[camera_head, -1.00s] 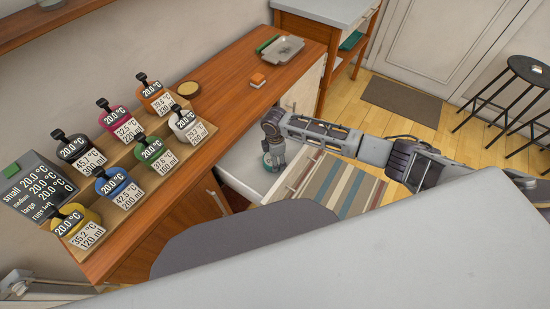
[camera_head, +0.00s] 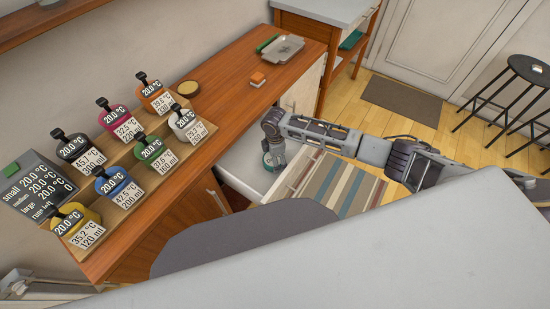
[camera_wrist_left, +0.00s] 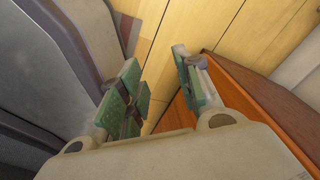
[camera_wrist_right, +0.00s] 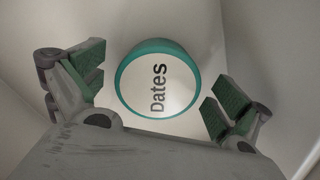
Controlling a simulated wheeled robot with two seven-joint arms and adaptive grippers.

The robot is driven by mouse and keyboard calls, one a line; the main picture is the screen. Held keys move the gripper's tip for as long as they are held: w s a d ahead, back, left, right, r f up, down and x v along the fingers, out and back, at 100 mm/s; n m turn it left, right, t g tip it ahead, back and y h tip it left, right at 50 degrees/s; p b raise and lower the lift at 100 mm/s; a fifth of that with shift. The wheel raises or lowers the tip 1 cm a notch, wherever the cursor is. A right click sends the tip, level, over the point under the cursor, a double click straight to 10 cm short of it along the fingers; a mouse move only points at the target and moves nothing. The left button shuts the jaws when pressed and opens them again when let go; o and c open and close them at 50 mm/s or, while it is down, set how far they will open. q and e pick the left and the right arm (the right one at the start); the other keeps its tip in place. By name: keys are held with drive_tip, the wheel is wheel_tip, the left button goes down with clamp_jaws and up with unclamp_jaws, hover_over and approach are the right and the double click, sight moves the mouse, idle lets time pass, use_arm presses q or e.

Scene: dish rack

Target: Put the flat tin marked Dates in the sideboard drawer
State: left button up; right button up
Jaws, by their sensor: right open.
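The flat round tin marked Dates (camera_wrist_right: 158,85) has a white lid and a teal rim. It lies on the floor of the open sideboard drawer (camera_head: 250,176); its teal edge shows in the head view (camera_head: 267,160). My right gripper (camera_wrist_right: 158,88) is open above the tin, with its fingers apart on either side and a gap to the tin's rim. In the head view the right gripper (camera_head: 274,155) reaches down into the drawer. My left gripper (camera_wrist_left: 160,85) is open and empty near the sideboard's wooden edge, over the floor; it is outside the head view.
A dark sign (camera_head: 38,187) stands at left. Stools (camera_head: 525,90) stand at far right.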

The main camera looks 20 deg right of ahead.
wheel_tip(320, 180, up, 12)
idle(1.0)
idle(0.3)
clamp_jaws()
idle(0.6)
idle(1.3)
